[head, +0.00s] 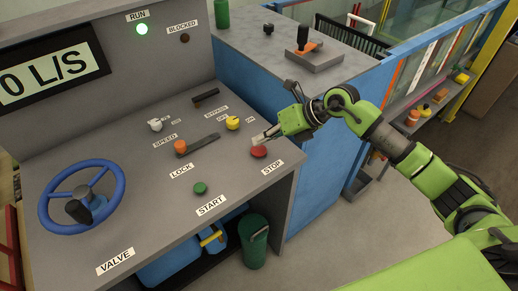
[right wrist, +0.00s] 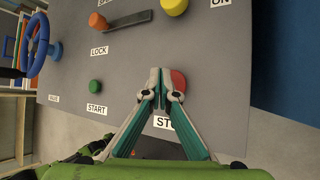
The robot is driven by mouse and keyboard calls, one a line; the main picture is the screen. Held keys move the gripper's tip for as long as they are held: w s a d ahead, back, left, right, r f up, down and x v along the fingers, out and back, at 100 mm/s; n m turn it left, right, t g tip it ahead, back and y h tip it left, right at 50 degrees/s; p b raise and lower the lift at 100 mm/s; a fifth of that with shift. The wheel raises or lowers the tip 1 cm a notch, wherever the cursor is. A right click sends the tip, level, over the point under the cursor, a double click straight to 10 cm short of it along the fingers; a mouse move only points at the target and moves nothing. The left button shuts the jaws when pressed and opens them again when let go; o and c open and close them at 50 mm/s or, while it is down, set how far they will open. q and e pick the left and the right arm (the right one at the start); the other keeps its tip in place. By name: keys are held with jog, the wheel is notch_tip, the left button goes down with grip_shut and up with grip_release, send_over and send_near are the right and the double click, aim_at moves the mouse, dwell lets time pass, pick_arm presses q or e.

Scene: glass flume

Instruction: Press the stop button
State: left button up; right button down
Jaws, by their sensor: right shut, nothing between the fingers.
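The red stop button (head: 259,152) sits near the right edge of the grey console top, with the STOP label (head: 273,168) in front of it. My right gripper (head: 261,138) is shut and empty, its fingertips at the far side of the button in the head view. In the right wrist view the closed fingertips (right wrist: 161,74) partly cover the red button (right wrist: 178,81). I cannot tell whether the fingertips touch it. My left gripper is not in view.
The green start button (head: 200,188), orange lock knob (head: 180,146), yellow bypass knob (head: 233,123) and white speed knob (head: 155,125) are on the console. A blue valve wheel (head: 119,187) is at left.

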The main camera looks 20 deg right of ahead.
aim_at(261, 150)
jog(key=shift+f, duration=0.4)
jog(key=shift+f+b, duration=0.55)
jog(key=shift+b, duration=0.05)
dwell(0.5)
jog(key=shift+r+p, duration=0.7)
jog(key=shift+r, duration=0.35)
notch_tip(261, 150, up, 6)
jog(key=p, duration=0.4)
dwell(0.3)
